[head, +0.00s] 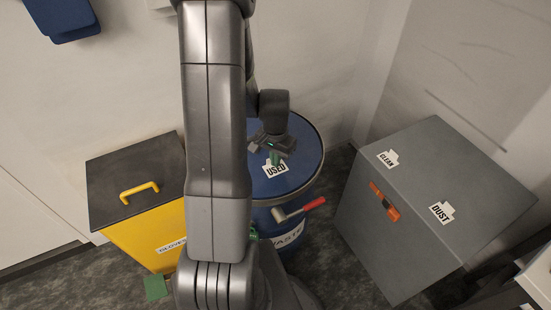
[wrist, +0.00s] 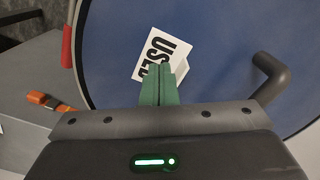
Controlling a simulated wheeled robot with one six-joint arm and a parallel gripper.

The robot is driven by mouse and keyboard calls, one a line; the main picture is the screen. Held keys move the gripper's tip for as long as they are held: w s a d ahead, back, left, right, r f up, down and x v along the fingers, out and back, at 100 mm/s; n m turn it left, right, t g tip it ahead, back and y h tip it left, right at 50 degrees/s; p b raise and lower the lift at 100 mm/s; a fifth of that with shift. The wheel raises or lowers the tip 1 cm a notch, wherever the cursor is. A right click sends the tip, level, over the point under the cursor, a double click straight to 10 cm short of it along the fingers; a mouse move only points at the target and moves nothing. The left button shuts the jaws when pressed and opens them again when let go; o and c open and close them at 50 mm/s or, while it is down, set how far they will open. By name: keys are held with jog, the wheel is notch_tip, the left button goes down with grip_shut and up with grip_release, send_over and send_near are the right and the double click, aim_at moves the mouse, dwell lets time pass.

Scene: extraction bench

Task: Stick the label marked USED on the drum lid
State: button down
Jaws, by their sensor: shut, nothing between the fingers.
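The white label marked USED (head: 275,170) lies on the blue drum lid (head: 300,150). It also shows in the wrist view (wrist: 180,48), flat-looking against the blue lid (wrist: 225,35), with part of its lettering hidden behind the green fingers. My gripper (head: 277,160) is over the lid with its fingertips at the label. In the wrist view my gripper's green fingers (wrist: 160,72) are shut together and overlap the label's lower edge. Whether they touch the label cannot be told. My arm hides the left part of the drum in the head view.
A dark handle (wrist: 268,75) stands on the lid. A yellow bin (head: 140,240) stands left. A grey box (head: 400,220) with CLEAN (head: 388,158) and DUST (head: 441,212) labels stands right.

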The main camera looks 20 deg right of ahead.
jog(key=shift+f+b, duration=0.65)
jog(key=shift+f, duration=0.1)
dwell(1.3)
jog(key=shift+r+p, duration=2.55)
jog(key=shift+r, duration=1.05)
jog(key=shift+f, duration=0.15)
notch_tip(320, 180, down, 7)
jog(key=b, duration=0.5)
jog(key=shift+r, duration=0.25)
notch_tip(320, 180, up, 8)
jog(key=p, duration=0.6)
